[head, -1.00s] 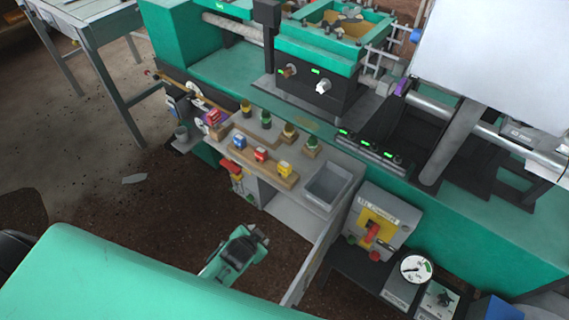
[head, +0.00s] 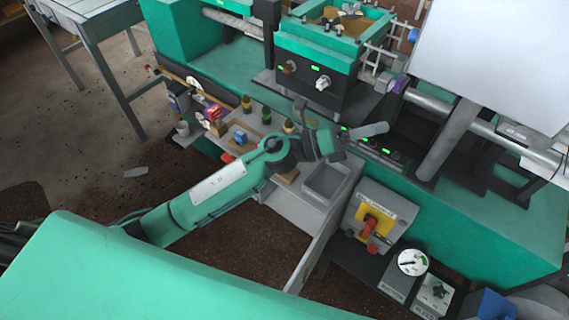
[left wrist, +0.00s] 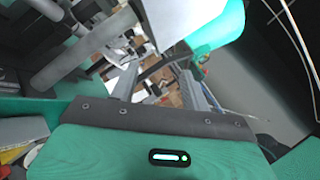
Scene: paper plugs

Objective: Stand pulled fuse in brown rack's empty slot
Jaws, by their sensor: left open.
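My left arm comes in from the left in the head view and crosses over the small shelf. Its gripper (head: 343,117) is open, with the fingers spread above the shelf's far right part, and nothing shows between them. A blue fuse (head: 240,137) stands on the shelf, left of my arm. A small red, white and blue piece (head: 213,115) is at the shelf's left end; I cannot tell whether it is a fuse. A brown rack (head: 286,178) shows only in part, since my arm covers much of it. I cannot pick out the empty slot. The right gripper is not in view.
Black and yellow-topped pieces (head: 246,103) stand at the shelf's back. A grey open bin (head: 326,181) is at its right end. The green machine (head: 235,68) rises behind. A control box with a red switch (head: 370,226) stands to the right.

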